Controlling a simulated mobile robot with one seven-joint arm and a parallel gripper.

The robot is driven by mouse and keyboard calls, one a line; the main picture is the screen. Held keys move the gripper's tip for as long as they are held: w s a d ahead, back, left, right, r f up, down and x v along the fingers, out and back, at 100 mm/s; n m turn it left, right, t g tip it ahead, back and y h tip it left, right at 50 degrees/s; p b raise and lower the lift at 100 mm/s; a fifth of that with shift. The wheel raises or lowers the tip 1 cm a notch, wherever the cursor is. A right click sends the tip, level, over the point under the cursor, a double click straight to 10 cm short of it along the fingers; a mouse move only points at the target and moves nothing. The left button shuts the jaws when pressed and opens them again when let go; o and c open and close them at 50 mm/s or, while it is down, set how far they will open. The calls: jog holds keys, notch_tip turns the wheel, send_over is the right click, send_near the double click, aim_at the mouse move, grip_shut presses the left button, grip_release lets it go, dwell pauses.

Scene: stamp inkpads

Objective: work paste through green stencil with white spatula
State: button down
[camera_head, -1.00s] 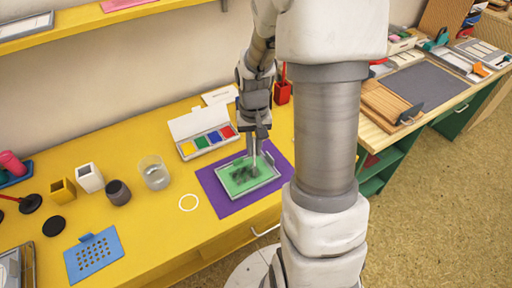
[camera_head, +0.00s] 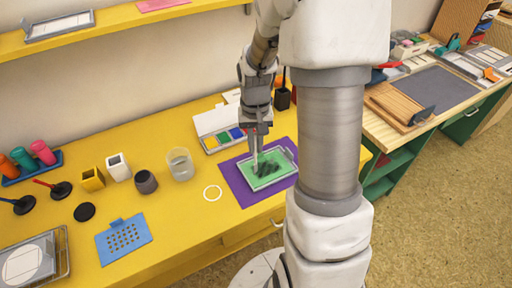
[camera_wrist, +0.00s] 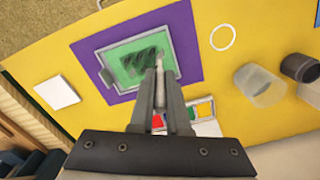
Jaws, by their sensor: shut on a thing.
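The green stencil (camera_head: 281,171) lies in a grey-framed tray on a purple mat (camera_head: 238,188) on the yellow table. Dark streaky paste (camera_head: 268,171) covers its middle; the stencil also shows in the wrist view (camera_wrist: 122,72) with the dark paste (camera_wrist: 143,61). My gripper (camera_head: 258,145) is above the left part of the stencil, fingers pointing down. It is shut on the slim white spatula (camera_wrist: 160,64), which stands roughly upright. The spatula's lower end reaches the stencil beside the paste; whether it touches is hard to tell. My fingers hide its upper part.
A paint box (camera_head: 212,128) stands open behind the mat. A clear cup (camera_head: 180,165), a dark cup (camera_head: 146,182) and a blue perforated plate (camera_head: 123,238) are to the left. A white ring (camera_head: 212,193) lies flat near the mat's left edge.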

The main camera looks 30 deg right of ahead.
aim_at(255, 134)
jog(key=shift+r+p, duration=1.95)
jog(key=shift+r, duration=0.8)
jog(key=shift+w, duration=0.1)
